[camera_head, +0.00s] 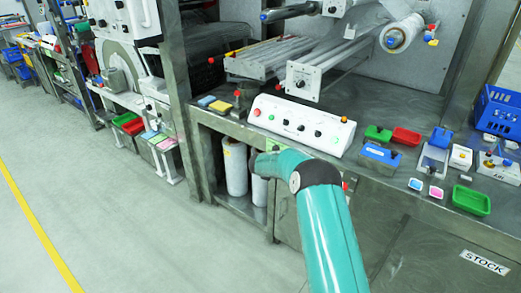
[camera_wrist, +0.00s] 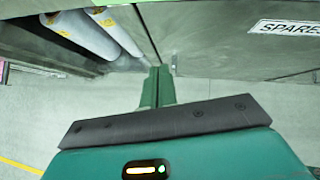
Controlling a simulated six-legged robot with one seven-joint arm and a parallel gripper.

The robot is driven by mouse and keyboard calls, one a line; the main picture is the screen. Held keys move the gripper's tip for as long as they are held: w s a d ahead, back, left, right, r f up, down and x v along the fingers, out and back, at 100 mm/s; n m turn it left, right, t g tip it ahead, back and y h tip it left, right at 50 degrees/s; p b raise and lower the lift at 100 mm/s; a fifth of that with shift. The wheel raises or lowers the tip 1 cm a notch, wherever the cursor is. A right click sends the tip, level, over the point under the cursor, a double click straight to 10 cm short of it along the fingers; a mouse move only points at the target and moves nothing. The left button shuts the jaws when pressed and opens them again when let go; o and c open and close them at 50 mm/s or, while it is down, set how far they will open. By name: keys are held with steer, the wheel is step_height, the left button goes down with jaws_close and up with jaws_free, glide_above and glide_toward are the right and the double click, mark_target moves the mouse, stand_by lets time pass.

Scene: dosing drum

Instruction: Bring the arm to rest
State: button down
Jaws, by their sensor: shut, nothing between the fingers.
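My gripper (camera_wrist: 158,72) shows in the wrist view as two green fingers pressed together beyond a dark bar. Nothing is between them. The fingertips point toward the lower front of a grey bench, near the rolls on its lower shelf. In the head view my teal arm reaches up from the bottom, then bends left at a dark joint in front of the bench. The gripper itself cannot be made out in that view.
A steel bench (camera_head: 430,205) with a white control panel (camera_head: 300,122) and small coloured trays stands close ahead. White rolls (camera_head: 235,168) stand on its lower shelf. A blue crate (camera_head: 499,112) is at the right. The floor (camera_head: 130,225) at the left is clear, with a yellow line.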

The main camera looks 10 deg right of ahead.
steer(key=a+r+n+t+y, duration=0.1)
steer(key=a+r+n+t, duration=0.1)
steer(key=r+n, duration=0.35)
steer(key=s+a+r+n+t+y, duration=0.1)
steer(key=a+r+n, duration=0.15)
steer(key=r, duration=0.65)
steer(key=a+r+n+t+y, duration=0.1)
steer(key=a+r+n+t, duration=0.15)
steer(key=r, duration=0.55)
steer(key=s+a+r+n+y, duration=0.2)
steer(key=s+a+r+n, duration=0.1)
steer(key=s+r+n, duration=0.3)
steer(key=s+a+r+n+y, duration=0.2)
steer(key=s+a+r+n, duration=0.1)
steer(key=s+r+n, duration=0.4)
steer(key=s+r+n+g+y, duration=0.1)
steer(key=s+r+n+g, duration=0.15)
steer(key=s+n, duration=0.55)
steer(key=s+d+f+n+g+h, duration=0.1)
steer(key=s+d+f+n, duration=0.1)
steer(key=s, duration=0.8)
steer(key=s+d+f+n+g+h, duration=0.1)
steer(key=s+n, duration=0.4)
steer(key=s, duration=0.6)
steer(key=s+d+f+n+g+h, duration=0.1)
steer(key=s+d+f+n+g, duration=0.1)
steer(key=s, duration=0.9)
steer(key=shift+s+d+f+n+g, duration=0.25)
steer(key=shift+d+f+n+g, duration=0.2)
steer(key=shift+d+n, duration=0.55)
